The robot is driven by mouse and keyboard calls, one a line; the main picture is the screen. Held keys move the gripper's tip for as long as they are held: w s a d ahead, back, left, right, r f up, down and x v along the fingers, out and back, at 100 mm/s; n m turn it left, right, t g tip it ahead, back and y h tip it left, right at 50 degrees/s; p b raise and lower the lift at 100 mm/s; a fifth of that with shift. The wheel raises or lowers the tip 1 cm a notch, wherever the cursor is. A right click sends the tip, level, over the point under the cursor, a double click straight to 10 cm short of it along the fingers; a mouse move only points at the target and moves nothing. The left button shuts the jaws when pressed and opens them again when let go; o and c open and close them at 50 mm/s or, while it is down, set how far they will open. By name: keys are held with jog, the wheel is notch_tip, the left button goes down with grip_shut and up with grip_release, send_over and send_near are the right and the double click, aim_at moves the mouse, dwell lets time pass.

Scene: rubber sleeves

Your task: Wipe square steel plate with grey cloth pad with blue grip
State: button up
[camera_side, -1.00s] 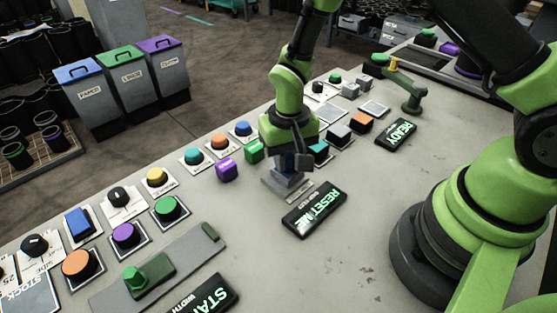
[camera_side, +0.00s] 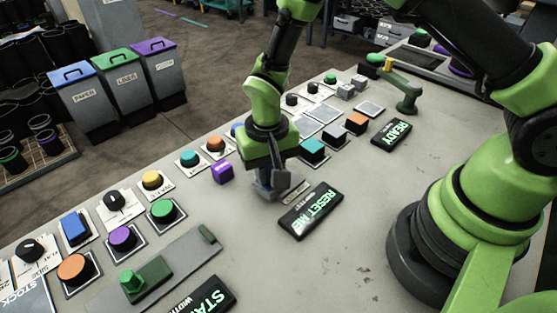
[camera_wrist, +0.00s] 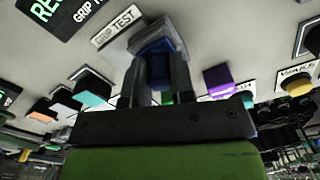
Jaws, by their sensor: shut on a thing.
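In the wrist view the blue grip (camera_wrist: 160,70) shows between the fingers, with the grey pad (camera_wrist: 152,34) past the fingertips. In the side view the pad (camera_side: 266,190) shows as a small grey block below the fingers; I cannot tell whether it touches the table.
A purple cube (camera_side: 222,172) stands just left of my gripper. The RESET ME sign (camera_side: 311,211) lies to its right. Rows of coloured buttons, such as the teal one (camera_side: 312,148), line the table. The table's front middle is clear.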

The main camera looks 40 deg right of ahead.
jog(key=shift+r, duration=4.1)
jog(key=shift+a, duration=0.1)
